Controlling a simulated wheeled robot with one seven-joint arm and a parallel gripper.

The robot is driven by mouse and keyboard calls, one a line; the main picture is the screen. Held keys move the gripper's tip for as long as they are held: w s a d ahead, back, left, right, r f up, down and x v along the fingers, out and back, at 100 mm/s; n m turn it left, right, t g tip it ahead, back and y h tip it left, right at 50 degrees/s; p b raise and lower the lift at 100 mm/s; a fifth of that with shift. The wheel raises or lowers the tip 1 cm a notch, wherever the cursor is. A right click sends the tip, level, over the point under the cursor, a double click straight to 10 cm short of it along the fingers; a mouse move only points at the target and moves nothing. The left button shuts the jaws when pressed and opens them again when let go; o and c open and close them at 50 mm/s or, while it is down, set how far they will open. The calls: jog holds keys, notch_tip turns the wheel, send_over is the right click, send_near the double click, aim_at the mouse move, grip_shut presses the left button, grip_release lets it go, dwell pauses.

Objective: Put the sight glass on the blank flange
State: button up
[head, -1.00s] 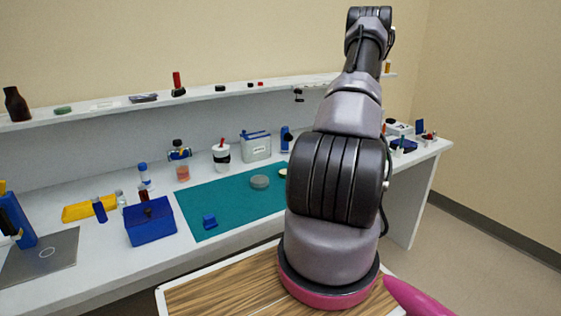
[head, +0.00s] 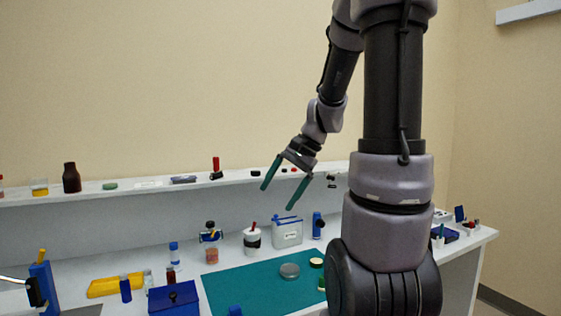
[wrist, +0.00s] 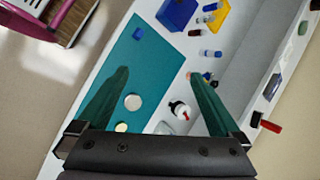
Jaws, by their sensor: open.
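A round grey disc (head: 290,270) lies on the teal mat (head: 245,285), and a smaller cream disc (head: 316,262) lies just behind and right of it. These may be the sight glass and the blank flange, but I cannot tell which is which. They are apart, and nothing is on top of either. The wrist view also shows the grey disc (wrist: 133,102) and the cream disc (wrist: 121,127), low between the fingers. My gripper (head: 278,198) is open and empty, in the air above the back of the bench.
A white-and-blue canister (head: 287,233), a white cup with a black band (head: 252,240) and a blue bottle (head: 317,226) stand behind the mat. A blue box (head: 174,298) is to its left. A shelf (head: 130,192) with small items runs behind. The mat's middle is mostly clear.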

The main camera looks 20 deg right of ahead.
jog(key=s+a+r+n+t+h, duration=0.3)
jog(key=s+r+n, duration=0.3)
jog(key=s+r, duration=0.4)
jog(key=shift+s+a+n+t+h, duration=0.3)
jog(key=shift+s+a+n+t, duration=0.1)
jog(key=shift+s+a+t, duration=0.4)
jog(key=shift+w, duration=0.1)
